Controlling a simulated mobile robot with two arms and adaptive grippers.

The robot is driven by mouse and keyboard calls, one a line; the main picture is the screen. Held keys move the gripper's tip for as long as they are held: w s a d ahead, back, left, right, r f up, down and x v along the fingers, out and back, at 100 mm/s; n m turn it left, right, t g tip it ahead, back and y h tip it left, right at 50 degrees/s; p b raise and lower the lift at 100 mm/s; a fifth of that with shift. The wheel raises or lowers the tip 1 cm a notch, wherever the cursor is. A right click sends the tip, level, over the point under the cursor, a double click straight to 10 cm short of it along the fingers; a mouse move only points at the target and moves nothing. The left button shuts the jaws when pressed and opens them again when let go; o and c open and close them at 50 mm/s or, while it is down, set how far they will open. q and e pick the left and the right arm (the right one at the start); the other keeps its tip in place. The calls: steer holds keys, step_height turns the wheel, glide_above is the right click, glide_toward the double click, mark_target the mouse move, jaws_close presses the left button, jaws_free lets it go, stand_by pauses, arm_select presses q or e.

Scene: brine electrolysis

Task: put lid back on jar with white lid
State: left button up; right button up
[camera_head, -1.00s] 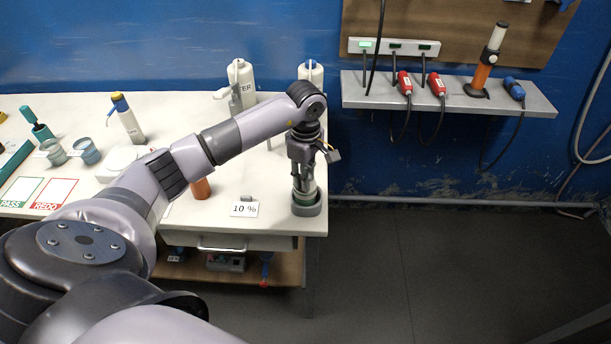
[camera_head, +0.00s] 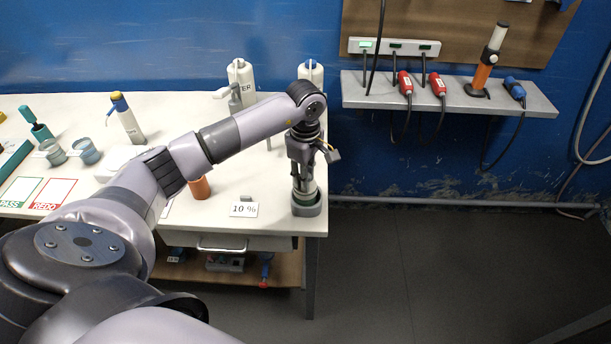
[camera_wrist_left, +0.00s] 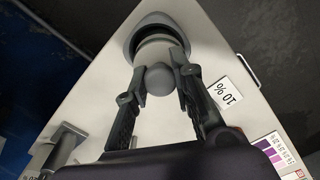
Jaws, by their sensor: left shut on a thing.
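My left gripper (camera_head: 303,172) points down over the jar (camera_head: 306,193) at the right front corner of the table. In the left wrist view, its two fingers (camera_wrist_left: 160,88) are closed on the round grey knob (camera_wrist_left: 160,77) of the lid (camera_wrist_left: 158,50). The lid is pale grey in this light. The jar stands in a dark grey round holder (camera_head: 306,209), which also shows in the left wrist view (camera_wrist_left: 135,27). The lid lines up over the jar, but I cannot tell if it is fully seated. My right gripper is out of view.
A "10 %" card (camera_head: 244,210) and an orange-brown piece (camera_head: 200,188) lie left of the holder. White bottles (camera_head: 242,82) stand at the back. Cups (camera_head: 86,152) and PASS/REDO mats (camera_head: 55,194) are at the left. The table's edge is close right of the holder.

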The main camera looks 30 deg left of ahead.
arm_select(q)
steer(key=o, duration=1)
steer(key=shift+o, duration=0.4)
steer(key=o, duration=0.4)
steer(key=shift+r+p, duration=1.85)
steer(key=shift+r, duration=1.65)
